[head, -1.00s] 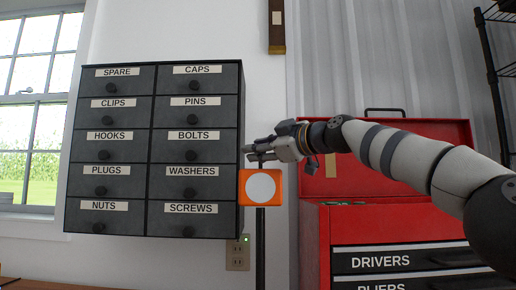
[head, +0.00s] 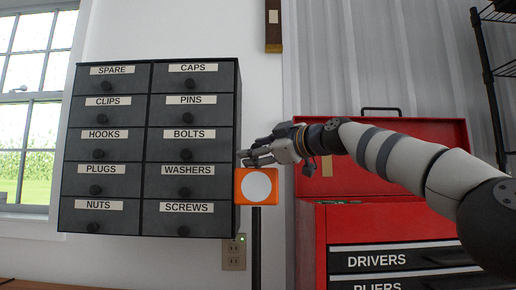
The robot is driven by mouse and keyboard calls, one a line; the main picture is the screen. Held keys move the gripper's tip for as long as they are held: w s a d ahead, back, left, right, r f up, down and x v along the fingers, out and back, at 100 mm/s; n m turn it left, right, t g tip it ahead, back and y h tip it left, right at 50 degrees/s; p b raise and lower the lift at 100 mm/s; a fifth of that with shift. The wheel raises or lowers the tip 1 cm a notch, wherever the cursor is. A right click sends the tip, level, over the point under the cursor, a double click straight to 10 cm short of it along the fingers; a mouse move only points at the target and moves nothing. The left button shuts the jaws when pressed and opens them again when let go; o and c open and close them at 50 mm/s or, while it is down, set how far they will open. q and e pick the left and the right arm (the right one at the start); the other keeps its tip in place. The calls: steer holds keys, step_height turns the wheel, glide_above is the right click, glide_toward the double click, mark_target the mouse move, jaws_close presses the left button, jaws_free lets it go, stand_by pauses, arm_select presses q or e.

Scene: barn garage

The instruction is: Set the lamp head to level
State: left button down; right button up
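The lamp head (head: 241,199) is an orange box with a round white face turned towards me. It sits on a thin dark upright pole (head: 256,245) and looks about level from the front; its tilt forward or back is hard to judge. My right gripper (head: 247,158) reaches in from the right and is just above the lamp head's top edge. Its fingers point left. They overlap the place above the lamp head, so I cannot tell whether they touch or grip anything there. My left gripper is out of view.
A dark drawer cabinet (head: 146,150) with labelled drawers hangs on the wall, close to the left of the lamp head. A red tool chest (head: 311,240) with its lid raised stands to the right. A wall outlet (head: 234,256) is behind the pole.

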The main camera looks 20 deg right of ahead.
steer(key=shift+s+d, duration=0.35)
steer(key=v, duration=1.1)
steer(key=shift+s, duration=0.1)
